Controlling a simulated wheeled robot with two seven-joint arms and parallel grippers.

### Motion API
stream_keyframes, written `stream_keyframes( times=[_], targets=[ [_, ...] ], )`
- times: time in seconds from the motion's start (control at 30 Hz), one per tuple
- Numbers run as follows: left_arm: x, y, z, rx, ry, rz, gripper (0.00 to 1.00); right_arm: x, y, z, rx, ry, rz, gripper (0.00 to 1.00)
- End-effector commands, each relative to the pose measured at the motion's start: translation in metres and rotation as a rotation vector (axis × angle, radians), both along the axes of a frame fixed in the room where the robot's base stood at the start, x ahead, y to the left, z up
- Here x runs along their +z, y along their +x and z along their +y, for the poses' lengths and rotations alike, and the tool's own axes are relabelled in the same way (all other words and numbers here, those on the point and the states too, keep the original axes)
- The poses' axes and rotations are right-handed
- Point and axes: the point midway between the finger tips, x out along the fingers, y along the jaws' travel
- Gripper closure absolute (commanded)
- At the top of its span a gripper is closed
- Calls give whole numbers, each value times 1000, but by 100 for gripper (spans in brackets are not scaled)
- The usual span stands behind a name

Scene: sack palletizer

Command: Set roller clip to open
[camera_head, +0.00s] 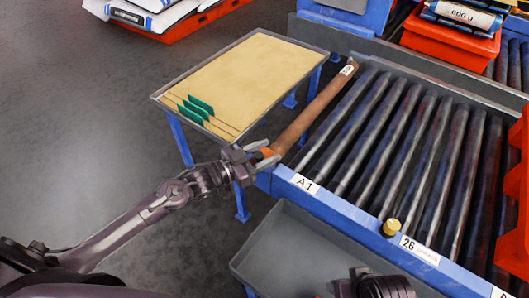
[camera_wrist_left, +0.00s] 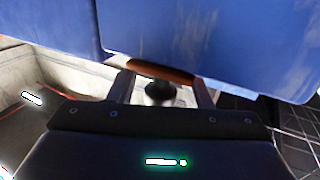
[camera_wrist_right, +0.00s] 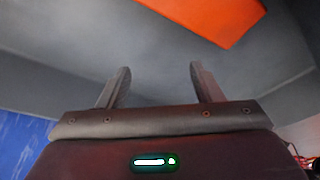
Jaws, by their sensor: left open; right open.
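A small orange piece, which looks like the roller clip (camera_head: 267,152), sits at the near end of a long brown roller (camera_head: 312,110) on the left side of the conveyor. My left gripper (camera_head: 264,155) is open at this piece. In the left wrist view an orange-brown bar (camera_wrist_left: 162,72) lies across the gap at the fingertips, against a blue panel. I cannot tell whether the fingers touch it. My right gripper (camera_wrist_right: 158,78) is open, with nothing between its fingers. In the head view only part of my right arm shows at the bottom.
The roller conveyor (camera_head: 345,193) has a blue frame with labels and a yellow knob (camera_head: 391,227). A table with a tan top (camera_head: 245,75) stands left of it. A grey bin (camera_head: 290,245) is in front. Red crates stand at the right.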

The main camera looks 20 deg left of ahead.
Motion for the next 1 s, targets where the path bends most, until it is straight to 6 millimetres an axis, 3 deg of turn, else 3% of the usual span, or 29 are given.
stream_keyframes(
  times=[0.13,0.5,0.73,1.0],
  targets=[
    [0,0,0,0,0,0,55,0,0,0,0,0,0,40],
    [0,0,0,0,-1,-1,100,0,0,0,0,0,-1,40],
    [1,3,8,1,1,-1,100,2,0,0,0,0,1,40],
    [1,20,55,3,1,-1,100,2,-4,-6,-10,-17,34,40]
  ],
)
